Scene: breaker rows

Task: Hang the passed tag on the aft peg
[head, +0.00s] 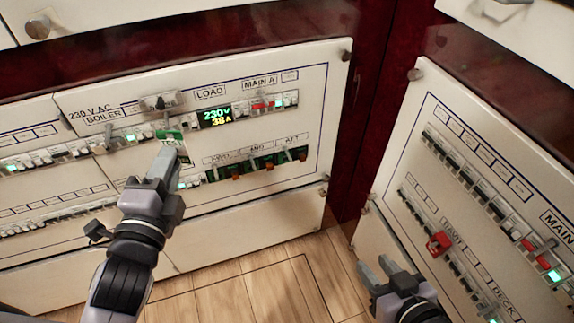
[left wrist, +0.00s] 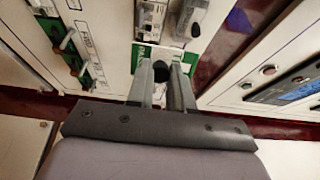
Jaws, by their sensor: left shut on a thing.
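My left gripper (head: 178,150) is shut on a green and white tag (head: 170,134), held in front of the breaker panel below the BOILER and LOAD labels. The tag (left wrist: 143,58) also shows between and beside the fingertips in the left wrist view, its lettering partly covered. The aft peg (head: 303,157) is at the right end of a short row on the same panel, under a label that reads AFT. The row lies to the right of the held tag, which is apart from the aft peg. My right gripper (head: 380,270) is open and empty at the lower right.
The other two pegs of the row, the middle one (head: 270,167) and the forward one (head: 236,177), stand left of the aft peg. A lit display (head: 215,117) is above them. A second breaker panel (head: 470,200) with a red lockout-like piece (head: 439,244) stands at right. Wooden floor (head: 270,290) is clear below.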

